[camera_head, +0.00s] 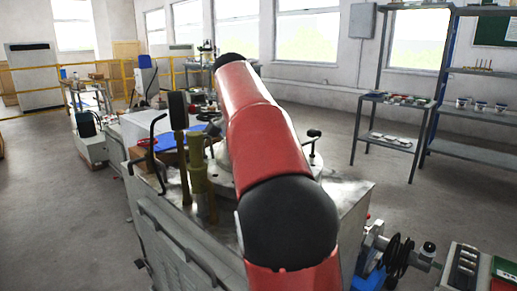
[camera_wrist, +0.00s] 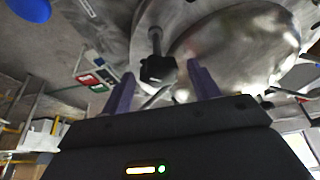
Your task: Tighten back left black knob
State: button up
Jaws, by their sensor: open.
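In the wrist view, a black knob (camera_wrist: 157,68) on a short metal stem stands at the round metal plate (camera_wrist: 235,45) of the machine. My gripper (camera_wrist: 160,73) is open, its two purple fingers apart. The knob appears between the fingertips in the picture; I cannot tell whether they touch it or how deep it sits. In the head view, my red arm reaches over the machine and hides my gripper and much of the round plate. One black knob (camera_head: 313,133) shows right of the arm. I cannot tell which knob the wrist view shows.
The metal machine body (camera_head: 185,235) fills the middle. A bent black handle (camera_head: 156,150) and an olive-coloured post (camera_head: 196,165) rise at its left. A shelf rack (camera_head: 480,150) and a small side table (camera_head: 395,100) stand at right. Open floor lies beyond the machine.

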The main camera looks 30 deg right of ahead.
jog(key=w+v, duration=0.1)
jog(key=v, duration=0.6)
jog(key=shift+s+r, duration=0.4)
jog(key=shift+s, duration=0.15)
jog(key=shift+a, duration=0.1)
